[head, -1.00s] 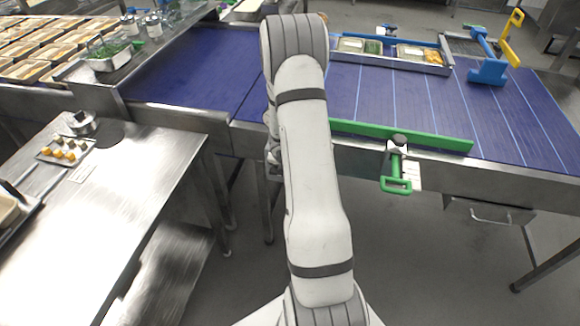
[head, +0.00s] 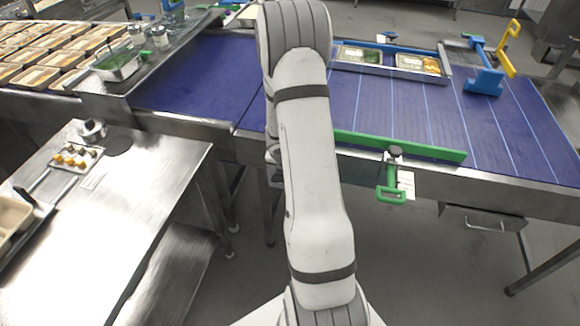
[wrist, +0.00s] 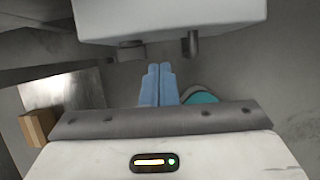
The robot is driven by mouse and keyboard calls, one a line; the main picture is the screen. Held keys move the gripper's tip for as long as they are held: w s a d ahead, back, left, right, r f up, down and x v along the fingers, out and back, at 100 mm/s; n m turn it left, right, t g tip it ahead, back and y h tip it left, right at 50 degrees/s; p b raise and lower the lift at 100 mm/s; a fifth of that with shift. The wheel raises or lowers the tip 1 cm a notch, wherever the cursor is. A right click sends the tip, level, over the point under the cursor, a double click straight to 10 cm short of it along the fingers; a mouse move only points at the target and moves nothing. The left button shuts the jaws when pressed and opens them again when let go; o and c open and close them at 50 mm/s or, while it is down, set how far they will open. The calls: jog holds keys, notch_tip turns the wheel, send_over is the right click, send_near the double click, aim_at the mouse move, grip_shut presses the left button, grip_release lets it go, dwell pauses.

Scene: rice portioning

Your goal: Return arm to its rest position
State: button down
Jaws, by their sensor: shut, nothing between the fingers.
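My gripper shows in the wrist view, its two blue fingers (wrist: 159,84) pressed together with nothing between them. In the head view my white arm rises through the middle of the picture, and its upper bend stands before the blue conveyor. The gripper is hidden in the head view, behind or below my arm. In the wrist view a pale arm part of mine hangs close above the fingertips.
The blue conveyor (head: 205,75) crosses ahead, with a green bar (head: 400,145) at its near edge and trays (head: 385,60) at its far side. A steel table (head: 130,185) stands at left with a small tray (head: 76,157).

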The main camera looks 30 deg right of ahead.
jog(key=w+a+r+n+t+y, duration=0.3)
jog(key=a+r+n, duration=0.7)
jog(key=r+n, duration=0.3)
jog(key=s+a+r+n+y, duration=0.2)
jog(key=s+a+r+n, duration=0.2)
jog(key=a+r+n, duration=0.6)
jog(key=s+a+r+n+g+h+b, duration=0.1)
jog(key=s+r+n, duration=0.1)
jog(key=s+n, duration=0.8)
jog(key=s+a+r+n+g, duration=0.1)
jog(key=s+r+n, duration=0.2)
jog(key=s+n, duration=0.8)
jog(key=shift+n+g+h+b, duration=0.3)
jog(key=shift+n+h+b, duration=0.1)
jog(key=shift+n, duration=0.5)
jog(key=shift+a, duration=0.1)
jog(key=shift+a, duration=0.15)
